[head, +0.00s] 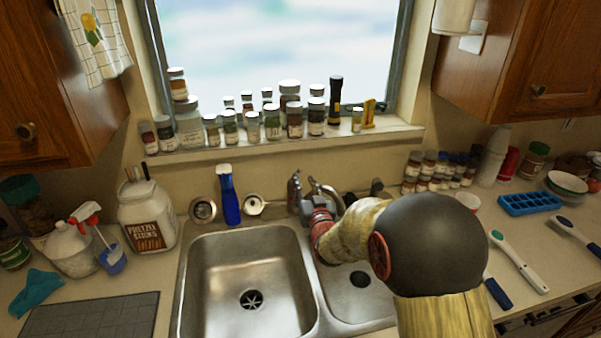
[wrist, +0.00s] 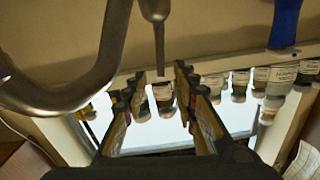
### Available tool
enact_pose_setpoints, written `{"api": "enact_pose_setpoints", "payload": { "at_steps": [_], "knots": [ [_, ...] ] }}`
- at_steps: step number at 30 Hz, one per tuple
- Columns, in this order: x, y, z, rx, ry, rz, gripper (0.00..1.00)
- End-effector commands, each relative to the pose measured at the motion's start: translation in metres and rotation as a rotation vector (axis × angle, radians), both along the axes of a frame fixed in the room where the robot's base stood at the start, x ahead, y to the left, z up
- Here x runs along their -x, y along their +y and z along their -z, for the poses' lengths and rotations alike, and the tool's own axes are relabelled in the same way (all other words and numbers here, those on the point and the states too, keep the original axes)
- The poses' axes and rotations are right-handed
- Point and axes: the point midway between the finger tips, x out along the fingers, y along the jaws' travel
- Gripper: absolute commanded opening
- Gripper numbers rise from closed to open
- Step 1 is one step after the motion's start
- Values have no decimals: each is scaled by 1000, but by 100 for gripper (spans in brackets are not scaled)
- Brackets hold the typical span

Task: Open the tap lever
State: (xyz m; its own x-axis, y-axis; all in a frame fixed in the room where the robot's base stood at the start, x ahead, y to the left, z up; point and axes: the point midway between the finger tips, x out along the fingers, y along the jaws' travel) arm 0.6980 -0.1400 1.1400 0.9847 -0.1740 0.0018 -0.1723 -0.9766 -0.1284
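The metal tap stands behind the sink; its lever (head: 294,188) rises left of the curved spout (head: 330,196) in the head view. In the wrist view, which looks upside down, the lever (wrist: 158,32) hangs at top centre and the thick spout (wrist: 105,60) curves at left. My gripper (wrist: 161,76) is open there, its two fingers apart with nothing held between them. The lever's tip appears just above the gap between the fingertips; contact cannot be told. In the head view my arm hides most of the gripper and part of the tap.
The double sink (head: 240,290) lies below the tap. A blue-handled brush (head: 229,197) stands behind it at left. Several jars (head: 290,105) line the window sill. A pretzel jar (head: 147,215) stands left; a blue ice tray (head: 529,203) lies right.

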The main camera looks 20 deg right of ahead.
Motion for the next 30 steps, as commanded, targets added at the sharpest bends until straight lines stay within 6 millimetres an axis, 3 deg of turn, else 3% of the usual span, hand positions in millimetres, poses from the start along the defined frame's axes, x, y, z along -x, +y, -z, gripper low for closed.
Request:
{"api": "enact_pose_setpoints", "payload": {
  "at_steps": [9, 15, 25, 30],
  "knots": [
    [-47, -8, 1, 0, 1, 0, 28],
    [-66, -11, 0, 0, 0, 0, 28],
    [-69, -12, 0, 0, 2, 0, 28],
    [-69, -12, 0, 0, 2, 0, 19]
  ]
}}
